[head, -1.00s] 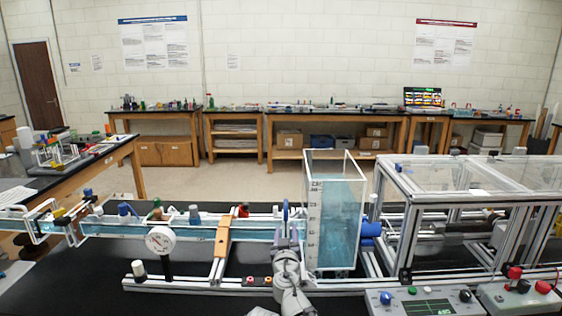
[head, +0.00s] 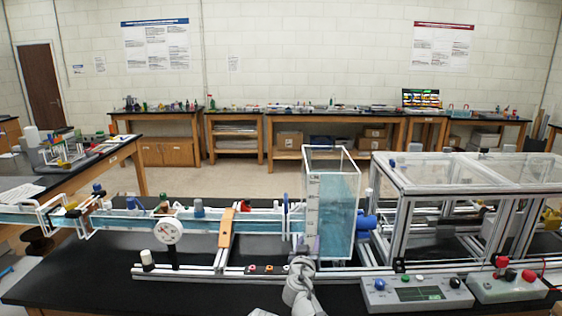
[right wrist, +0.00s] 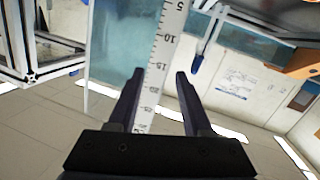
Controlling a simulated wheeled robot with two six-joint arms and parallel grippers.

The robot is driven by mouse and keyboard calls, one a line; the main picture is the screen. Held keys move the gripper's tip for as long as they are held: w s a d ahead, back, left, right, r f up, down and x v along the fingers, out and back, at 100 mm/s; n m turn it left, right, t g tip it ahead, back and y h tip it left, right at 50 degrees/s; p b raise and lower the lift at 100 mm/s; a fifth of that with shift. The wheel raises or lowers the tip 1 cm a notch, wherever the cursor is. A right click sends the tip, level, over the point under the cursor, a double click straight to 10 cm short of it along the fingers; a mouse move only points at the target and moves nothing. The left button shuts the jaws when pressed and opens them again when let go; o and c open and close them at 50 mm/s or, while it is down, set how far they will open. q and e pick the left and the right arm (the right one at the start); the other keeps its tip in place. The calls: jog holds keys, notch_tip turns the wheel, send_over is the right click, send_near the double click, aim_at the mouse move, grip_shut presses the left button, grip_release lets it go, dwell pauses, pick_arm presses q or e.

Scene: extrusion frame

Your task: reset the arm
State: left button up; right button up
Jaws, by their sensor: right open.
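My right gripper (head: 303,245) is in front of the clear tank (head: 335,210) of blue water, at its lower left corner, and its fingers are hard to make out there. In the right wrist view the gripper (right wrist: 158,75) is open. Its dark fingers stand apart with nothing held between them. The tank's white scale strip (right wrist: 160,55) shows beyond the gap between the fingertips; I cannot tell how far off it is. The left gripper is not in view.
A blue-water channel (head: 120,218) with a round gauge (head: 168,231) runs left of the tank. An aluminium extrusion frame (head: 398,225) stands at right, with a control box (head: 415,292) in front. The black bench (head: 90,285) is bare at front left.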

jog(key=s+d+f+m+g+h, duration=0.1)
jog(key=s+d+f+g, duration=0.1)
jog(key=d+f, duration=0.1)
jog(key=s+d+f+m+g+h, duration=0.1)
jog(key=s+d+f+g, duration=0.1)
jog(key=s+d+f, duration=0.1)
jog(key=s+d+f+g, duration=0.3)
jog(key=d+f, duration=0.1)
jog(key=d, duration=0.1)
jog(key=shift+s+d+m+h, duration=0.2)
jog(key=shift+d+m+h, duration=0.15)
jog(key=shift+m+h, duration=0.05)
jog(key=s+a+f+n+g+y, duration=0.25)
jog(key=s+f+g, duration=0.2)
jog(key=s, duration=0.45)
jog(key=s+a+f+n+g+y, duration=0.1)
jog(key=s+f+g+y, duration=0.35)
jog(key=s, duration=0.45)
jog(key=s+a+n+h, duration=0.2)
jog(key=s+a, duration=0.3)
jog(key=a, duration=0.5)
jog(key=shift+a+f+n+g, duration=0.3)
jog(key=shift+f+n, duration=0.05)
jog(key=shift+n, duration=0.3)
jog(key=shift+s+a, duration=0.1)
